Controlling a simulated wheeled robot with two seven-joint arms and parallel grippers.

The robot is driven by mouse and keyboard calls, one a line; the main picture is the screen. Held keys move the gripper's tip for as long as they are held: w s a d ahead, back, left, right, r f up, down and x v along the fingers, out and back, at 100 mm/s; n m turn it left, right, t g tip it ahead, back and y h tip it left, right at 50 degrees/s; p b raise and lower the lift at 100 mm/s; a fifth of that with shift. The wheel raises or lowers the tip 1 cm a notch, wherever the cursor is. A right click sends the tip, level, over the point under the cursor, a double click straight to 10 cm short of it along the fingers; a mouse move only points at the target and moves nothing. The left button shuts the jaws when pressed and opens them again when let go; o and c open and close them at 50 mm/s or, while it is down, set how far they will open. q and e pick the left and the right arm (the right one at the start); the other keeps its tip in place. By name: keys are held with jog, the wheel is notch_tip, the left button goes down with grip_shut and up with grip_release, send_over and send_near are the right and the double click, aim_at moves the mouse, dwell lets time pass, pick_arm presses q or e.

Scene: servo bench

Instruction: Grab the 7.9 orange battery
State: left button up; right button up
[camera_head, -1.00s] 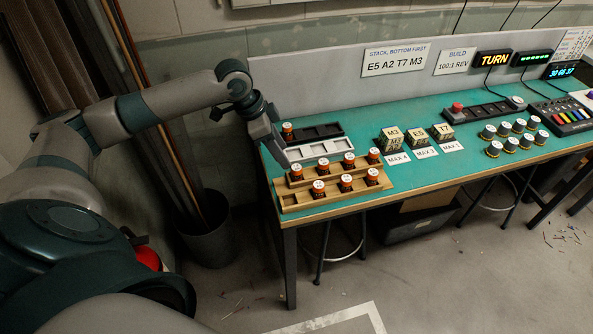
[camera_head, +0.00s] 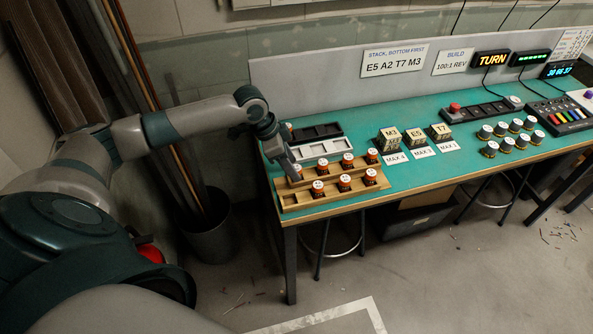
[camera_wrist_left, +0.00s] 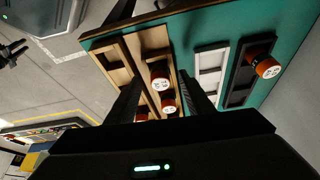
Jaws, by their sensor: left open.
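Several orange batteries with white tops stand in the two-row wooden rack (camera_head: 290,198). The front row shows a battery (camera_head: 344,183) in the middle; the back row shows another (camera_head: 347,161). The labels are too small for me to read a 7.9 with certainty. My left gripper (camera_head: 292,172) is open at the left end of the back row, pointing down. In the left wrist view an orange battery (camera_wrist_left: 159,78) shows between its fingers, and others show behind it. I cannot tell whether the fingers touch it.
A white tray (camera_head: 313,149) and a black tray (camera_head: 316,133) lie behind the rack.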

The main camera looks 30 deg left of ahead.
pick_arm(q)
jog(key=shift+x, duration=1.1)
grip_shut()
